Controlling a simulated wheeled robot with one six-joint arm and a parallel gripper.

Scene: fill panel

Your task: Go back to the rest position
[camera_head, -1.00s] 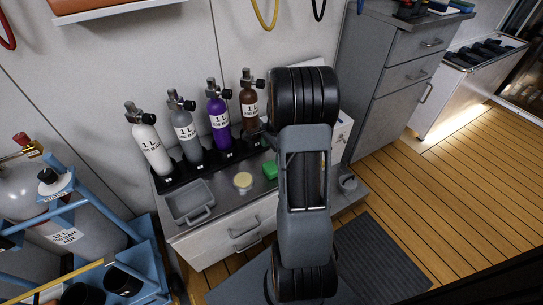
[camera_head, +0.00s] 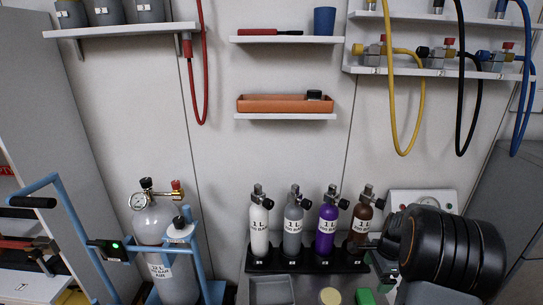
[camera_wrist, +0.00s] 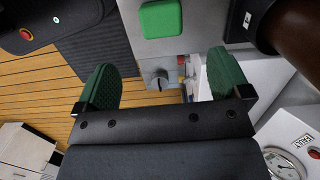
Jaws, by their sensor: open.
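My gripper (camera_wrist: 163,82) shows in the wrist view with its two green-padded fingers spread wide apart and nothing between them. A green block (camera_wrist: 160,18) lies on the counter beyond the fingertips, apart from them. A dark brown cylinder (camera_wrist: 292,30), seemingly the brown bottle, is close at the upper right of that view. In the head view my arm's black joint fills the lower right, beside the brown bottle (camera_head: 362,222); my fingers cannot be made out clearly there.
White (camera_head: 260,228), grey (camera_head: 293,225) and purple (camera_head: 327,230) bottles stand in a black rack (camera_head: 290,263). A grey tray (camera_head: 272,290) and yellow disc (camera_head: 330,296) are in front. A large cylinder (camera_head: 172,270) stands in a blue trolley (camera_head: 205,265) at left. Shelves and hoses hang above.

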